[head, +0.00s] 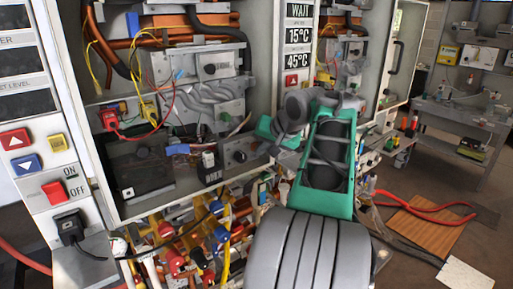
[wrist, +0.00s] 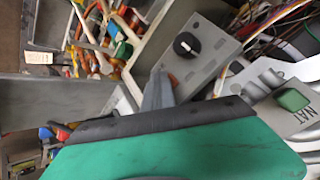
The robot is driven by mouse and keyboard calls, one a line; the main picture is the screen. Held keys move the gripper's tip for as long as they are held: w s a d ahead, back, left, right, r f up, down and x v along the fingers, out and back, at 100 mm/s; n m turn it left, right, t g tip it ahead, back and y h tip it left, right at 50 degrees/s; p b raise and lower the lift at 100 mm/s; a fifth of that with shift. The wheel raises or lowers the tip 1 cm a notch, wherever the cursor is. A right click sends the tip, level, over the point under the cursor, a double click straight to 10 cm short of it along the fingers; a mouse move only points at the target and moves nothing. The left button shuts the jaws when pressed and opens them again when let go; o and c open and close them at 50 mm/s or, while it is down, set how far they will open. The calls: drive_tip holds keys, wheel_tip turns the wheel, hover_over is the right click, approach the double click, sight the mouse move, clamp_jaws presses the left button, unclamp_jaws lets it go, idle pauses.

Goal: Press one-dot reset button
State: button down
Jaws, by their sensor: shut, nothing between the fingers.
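I cannot make out a one-dot mark on any button in either view. In the wrist view, a grey control plate (wrist: 212,57) carries a black round knob and a small dark spot near its top edge. The matching plate with a knob (head: 240,153) is in the lower part of the open heater cabinet in the head view. My gripper (wrist: 158,92) is shut and empty; its grey fingers point at the lower left edge of the plate, and contact cannot be told. In the head view my green and grey arm hides the fingertips.
A green block (wrist: 292,99) is beside a "NAT" label. Pipes and valves (head: 190,240) crowd the space below the cabinet. A left panel has red and blue arrow buttons and a red switch (head: 54,190). A shelf (head: 465,115) stands at the right.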

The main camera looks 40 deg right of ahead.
idle(0.3)
drive_tip(key=shift+s+a, duration=0.1)
drive_tip(key=shift+s, duration=0.75)
drive_tip(key=s, duration=0.5)
drive_tip(key=shift+a+p, duration=0.3)
drive_tip(key=shift+p, duration=0.1)
